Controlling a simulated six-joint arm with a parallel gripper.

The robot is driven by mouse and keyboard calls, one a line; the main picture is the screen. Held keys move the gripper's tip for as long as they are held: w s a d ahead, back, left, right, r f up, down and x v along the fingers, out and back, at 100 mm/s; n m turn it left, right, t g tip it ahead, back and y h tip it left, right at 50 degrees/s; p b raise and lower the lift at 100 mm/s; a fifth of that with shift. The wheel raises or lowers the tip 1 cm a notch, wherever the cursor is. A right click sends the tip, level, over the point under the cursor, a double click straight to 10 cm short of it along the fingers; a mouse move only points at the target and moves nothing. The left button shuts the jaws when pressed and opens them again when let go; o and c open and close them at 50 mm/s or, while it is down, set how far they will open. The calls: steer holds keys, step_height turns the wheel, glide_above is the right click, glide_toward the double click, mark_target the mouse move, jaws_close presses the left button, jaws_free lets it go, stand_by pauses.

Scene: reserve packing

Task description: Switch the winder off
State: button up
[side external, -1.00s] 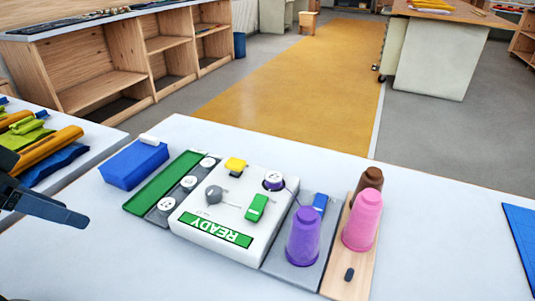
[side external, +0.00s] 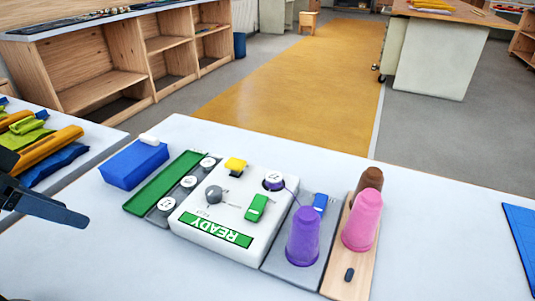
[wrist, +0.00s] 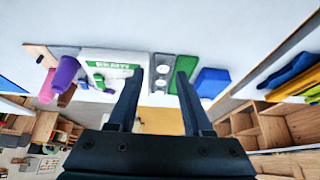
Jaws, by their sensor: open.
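The winder (side external: 225,232) is a white box on the table with a green READY label. On its top are a green switch (side external: 257,207), a yellow lever piece (side external: 235,164), a grey round knob (side external: 214,194) and a white-topped bobbin (side external: 273,181). A purple thread runs from this bobbin to a purple cone (side external: 302,238) on a grey plate. The winder's label also shows in the wrist view (wrist: 112,65). My gripper (wrist: 159,74) is open and empty. In the side view its dark finger (side external: 48,205) is at the left edge, well apart from the winder.
Left of the winder are a grey and green tray (side external: 165,182) with several white bobbins and a blue block (side external: 133,167) with a white piece on it. Pink (side external: 362,222) and brown (side external: 370,178) cones stand on a wooden board to the right. The table front left is clear.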

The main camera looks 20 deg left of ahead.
steer(key=shift+c, duration=0.3)
steer(key=c, duration=0.5)
steer(key=shift+s+n, duration=0.1)
steer(key=shift+n, duration=0.2)
jaws_close()
steer(key=w+d+r+n, duration=0.2)
steer(key=w+d+r, duration=0.2)
steer(key=w+r, duration=0.75)
steer(key=w+d+f+m, duration=0.1)
steer(key=d+f, duration=0.1)
steer(key=d, duration=0.2)
steer(key=w+d+f, duration=0.2)
steer(key=d, duration=0.2)
steer(key=w+d+f+m+g, duration=0.1)
steer(key=w+d+f, duration=0.1)
steer(key=d, duration=0.3)
steer(key=shift+w+f+m, duration=0.25)
steer(key=shift+f+m, duration=0.05)
steer(key=shift+f, duration=0.2)
